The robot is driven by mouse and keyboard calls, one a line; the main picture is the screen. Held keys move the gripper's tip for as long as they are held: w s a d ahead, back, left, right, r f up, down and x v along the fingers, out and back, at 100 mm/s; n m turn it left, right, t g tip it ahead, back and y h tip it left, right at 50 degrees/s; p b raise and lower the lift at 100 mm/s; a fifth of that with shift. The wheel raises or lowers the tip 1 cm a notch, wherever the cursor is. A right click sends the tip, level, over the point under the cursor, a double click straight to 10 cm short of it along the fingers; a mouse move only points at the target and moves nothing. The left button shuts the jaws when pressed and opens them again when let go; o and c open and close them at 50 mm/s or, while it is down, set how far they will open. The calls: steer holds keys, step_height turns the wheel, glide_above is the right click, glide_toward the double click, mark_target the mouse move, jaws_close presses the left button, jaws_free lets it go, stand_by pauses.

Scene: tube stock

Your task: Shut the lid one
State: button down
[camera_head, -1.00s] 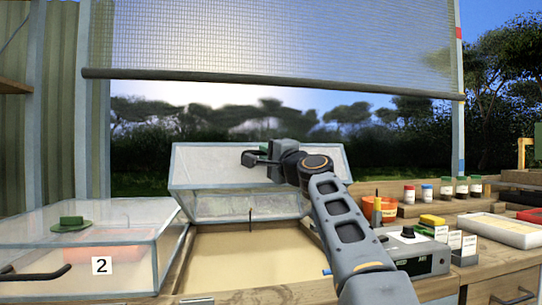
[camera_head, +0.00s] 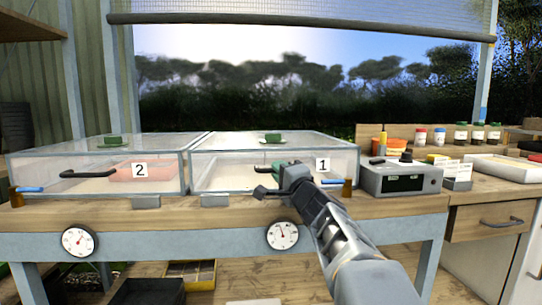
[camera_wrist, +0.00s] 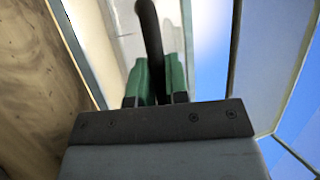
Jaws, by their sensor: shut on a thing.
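The lid marked 1 (camera_head: 322,164) is a clear, pale-framed cover with a green knob (camera_head: 273,138) on top. It lies down over the right-hand box on the bench, and no gap shows along its front edge in the head view. My gripper (camera_head: 272,170) is at the lid's front face. In the wrist view its green fingers (camera_wrist: 155,82) are closed around a dark curved handle (camera_wrist: 149,28). My gripper and arm hide part of the lid's front.
The closed lid marked 2 (camera_head: 140,170) stands directly to the left, with its own black handle (camera_head: 88,174). A grey control box (camera_head: 402,181) stands close on the right. Jars, cards and a white tray (camera_head: 508,168) lie further right. Two dials sit on the bench front.

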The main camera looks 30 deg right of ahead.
steer(key=shift+w+f, duration=0.1)
steer(key=shift+f, duration=0.55)
steer(key=c, duration=1.4)
jaws_free()
steer(key=shift+s, duration=0.45)
steer(key=p+v, duration=0.1)
steer(key=v, duration=1.2)
steer(key=shift+p, duration=0.4)
steer(key=shift+s+r, duration=0.1)
steer(key=shift+r, duration=0.1)
